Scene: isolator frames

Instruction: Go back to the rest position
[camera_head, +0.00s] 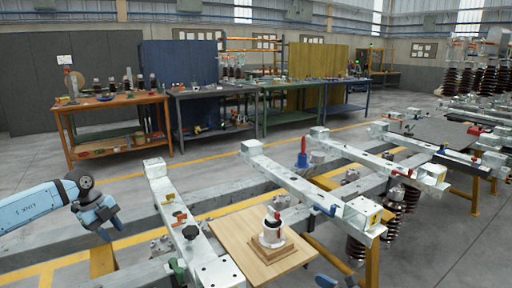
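My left gripper (104,222) is at the left of the head view, at the end of the light blue arm that comes in from the left edge. Its blue fingers point down and to the right, and nothing shows held in them. The gap between the fingers is too small to make out. It is apart from the metal frame to its right.
A wooden board (237,239) carries a white and red part (272,231) on a small wooden base. Metal isolator frames (297,188) stand around it. Workbenches (113,101) line the back. Grey floor with yellow lines lies between.

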